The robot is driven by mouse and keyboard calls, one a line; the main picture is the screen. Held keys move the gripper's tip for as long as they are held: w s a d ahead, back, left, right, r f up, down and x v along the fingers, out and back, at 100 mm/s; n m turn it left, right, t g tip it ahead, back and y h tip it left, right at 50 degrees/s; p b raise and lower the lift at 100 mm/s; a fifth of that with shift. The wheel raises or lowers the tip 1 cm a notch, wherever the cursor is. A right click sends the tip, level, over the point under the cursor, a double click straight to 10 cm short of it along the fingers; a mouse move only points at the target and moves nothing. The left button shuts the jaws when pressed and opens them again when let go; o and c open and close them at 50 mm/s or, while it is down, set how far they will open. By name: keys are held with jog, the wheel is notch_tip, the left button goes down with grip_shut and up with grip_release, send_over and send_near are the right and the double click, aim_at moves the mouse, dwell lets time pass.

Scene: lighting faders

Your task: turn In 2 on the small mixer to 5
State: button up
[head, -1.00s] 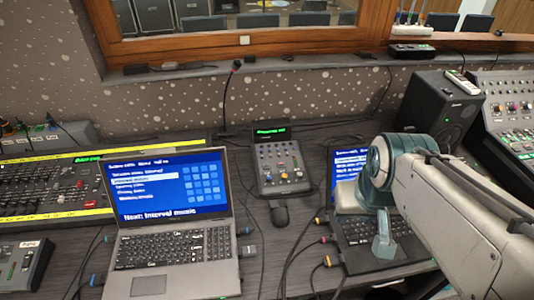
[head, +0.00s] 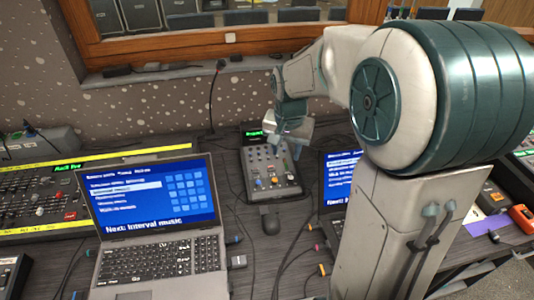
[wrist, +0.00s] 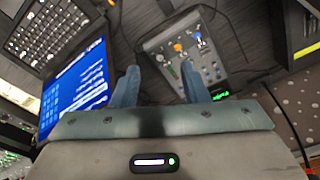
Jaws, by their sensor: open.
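The small mixer (head: 257,178) is a grey box with a green-lit display at its back edge and rows of small knobs. It stands between two laptops. In the wrist view the mixer (wrist: 215,75) shows upside down, with orange and blue knobs at its far side. The labels are too small to read, so I cannot tell which knob is In 2 or where it points. My gripper (head: 295,148) is above the mixer's back right part. In the wrist view my gripper (wrist: 160,82) is open, its blue fingers apart, with nothing between them.
The left laptop (head: 150,205) is open. The right laptop (head: 338,180) is partly hidden behind my arm. A dark mouse (head: 270,222) lies in front of the mixer. A fader desk (head: 40,205) stands at the left. Cables run across the table.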

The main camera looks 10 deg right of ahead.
aim_at(275, 180)
jog(key=w+f+m, duration=0.4)
jog(key=w+f, duration=0.5)
jog(key=w, duration=0.1)
jog(key=shift+g+y, duration=0.4)
jog(key=f, duration=0.9)
jog(key=f+p, duration=0.1)
jog(key=f, duration=0.4)
jog(key=shift+w, duration=0.4)
grip_shut()
